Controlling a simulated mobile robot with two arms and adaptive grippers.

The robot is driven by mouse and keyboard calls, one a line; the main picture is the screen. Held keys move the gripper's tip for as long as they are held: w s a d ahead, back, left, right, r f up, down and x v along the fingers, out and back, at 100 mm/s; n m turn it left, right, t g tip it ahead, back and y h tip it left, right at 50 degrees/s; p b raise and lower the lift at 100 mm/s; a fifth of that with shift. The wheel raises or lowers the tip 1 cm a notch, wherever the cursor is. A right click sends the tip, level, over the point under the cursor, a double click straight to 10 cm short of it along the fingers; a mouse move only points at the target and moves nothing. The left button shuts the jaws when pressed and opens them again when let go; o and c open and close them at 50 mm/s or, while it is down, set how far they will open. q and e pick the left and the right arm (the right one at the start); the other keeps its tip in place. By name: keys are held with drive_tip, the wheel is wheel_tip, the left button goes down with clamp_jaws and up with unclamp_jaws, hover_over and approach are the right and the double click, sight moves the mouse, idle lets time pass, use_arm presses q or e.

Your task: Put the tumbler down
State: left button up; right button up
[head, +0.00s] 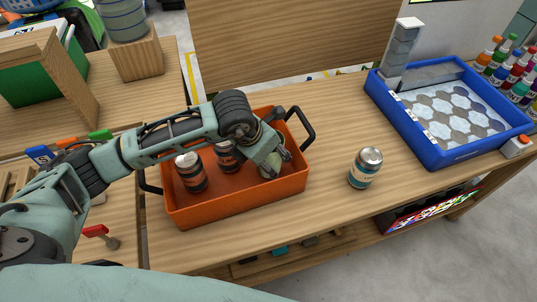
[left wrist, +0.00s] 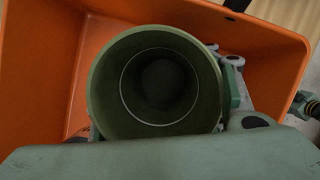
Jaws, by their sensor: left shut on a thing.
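The tumbler is a green, open-topped cup. In the left wrist view the tumbler (left wrist: 158,85) fills the middle, seen from above into its empty inside. In the head view the tumbler (head: 268,168) is partly hidden by my left gripper (head: 277,160), at the right end of the orange bin (head: 240,204). My left gripper is shut on the tumbler, with the orange walls of the bin (left wrist: 38,70) around it in the left wrist view. Whether the tumbler's base touches the bin floor is hidden. My right gripper is not in view.
Two dark cans, one at the left (head: 190,172) and one in the middle (head: 227,156), stand in the bin. Another can (head: 366,168) stands on the wooden table (head: 335,125) to the right. A blue ice-maker tray (head: 437,155) is at the back right. Table is clear between bin and can.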

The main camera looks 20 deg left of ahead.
use_arm(q)
drive_tip(key=shift+f, duration=0.15)
drive_tip(key=o, duration=1.2)
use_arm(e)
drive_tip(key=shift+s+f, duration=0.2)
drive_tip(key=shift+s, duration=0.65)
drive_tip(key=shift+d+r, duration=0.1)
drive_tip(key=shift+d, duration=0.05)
use_arm(q)
drive_tip(key=shift+r, duration=0.3)
drive_tip(key=shift+s+a+r, duration=0.1)
drive_tip(key=shift+s+r, duration=0.05)
drive_tip(key=shift+r, duration=0.2)
drive_tip(key=b+v, duration=0.2)
drive_tip(key=v, duration=0.9)
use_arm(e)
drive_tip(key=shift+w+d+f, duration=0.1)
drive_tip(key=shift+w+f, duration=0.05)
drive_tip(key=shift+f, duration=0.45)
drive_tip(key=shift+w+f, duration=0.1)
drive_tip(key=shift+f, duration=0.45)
